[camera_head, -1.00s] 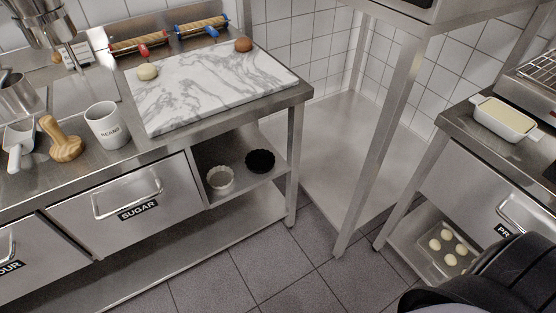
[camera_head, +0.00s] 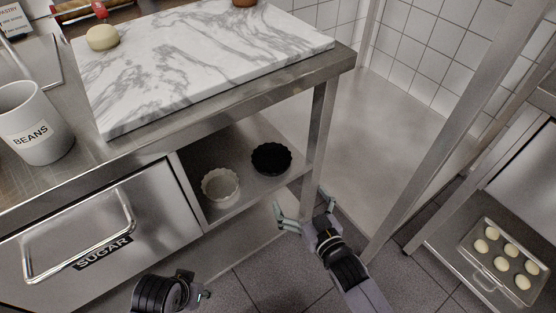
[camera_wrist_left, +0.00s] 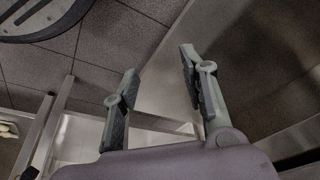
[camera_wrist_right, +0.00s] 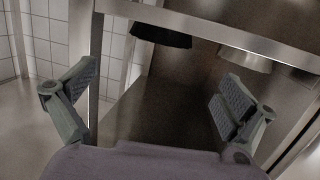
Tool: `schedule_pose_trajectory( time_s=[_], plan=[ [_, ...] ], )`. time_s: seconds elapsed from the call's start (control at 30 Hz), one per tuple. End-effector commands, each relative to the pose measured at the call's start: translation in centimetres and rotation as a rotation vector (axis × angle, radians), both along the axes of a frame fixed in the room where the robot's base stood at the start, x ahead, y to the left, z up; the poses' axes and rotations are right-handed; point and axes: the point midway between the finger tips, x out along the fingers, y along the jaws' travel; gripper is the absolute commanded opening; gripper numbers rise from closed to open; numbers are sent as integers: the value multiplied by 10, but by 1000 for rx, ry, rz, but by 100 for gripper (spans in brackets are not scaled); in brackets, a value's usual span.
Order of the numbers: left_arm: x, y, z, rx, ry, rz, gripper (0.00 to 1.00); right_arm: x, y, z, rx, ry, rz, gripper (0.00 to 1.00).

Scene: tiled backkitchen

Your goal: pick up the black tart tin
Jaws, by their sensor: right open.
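The black tart tin (camera_head: 271,158) is a dark fluted round tin on the open shelf under the worktop, near the shelf's right end. It also shows at the top of the right wrist view (camera_wrist_right: 161,36), partly cut by the shelf edge. My right gripper (camera_head: 304,202) is open and empty, in front of and below the shelf, apart from the tin. Its fingers (camera_wrist_right: 152,100) stand wide in the right wrist view. My left gripper (camera_head: 203,293) is low in front of the sugar drawer; the left wrist view shows its fingers (camera_wrist_left: 158,75) apart with nothing between them.
A white fluted tin (camera_head: 220,186) stands left of the black one. The marble slab (camera_head: 205,62) lies on the worktop above. A table leg (camera_head: 319,130) rises right of the shelf. The sugar drawer (camera_head: 85,235) is shut. A tray of dough balls (camera_head: 485,283) sits at right.

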Motion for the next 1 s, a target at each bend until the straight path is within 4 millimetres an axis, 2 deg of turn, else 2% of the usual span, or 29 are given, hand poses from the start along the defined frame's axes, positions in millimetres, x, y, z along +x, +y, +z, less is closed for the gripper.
schedule_pose_trajectory(
  time_s=[0.1, 0.37, 0.5, 0.67, 0.83, 1.0],
  plan=[
    [-2, 1, 20, 0, -16, 1, 40, 26, 12, -5, 1, -3, 0, 100],
    [-15, 3, 60, -1, -37, 3, 40, 73, 34, -13, -1, 0, 0, 100],
    [-14, 3, 53, -1, -33, 4, 40, 87, 40, -15, -1, 0, 0, 100],
    [-14, 3, 51, -1, -33, 4, 40, 95, 44, -15, -1, 0, 0, 100],
    [-14, 3, 39, -1, -33, 4, 40, 120, 56, -14, 0, -1, 0, 100],
    [10, -4, 44, -23, -141, -5, 40, 133, 62, -16, 0, 1, 0, 100]
  ],
)
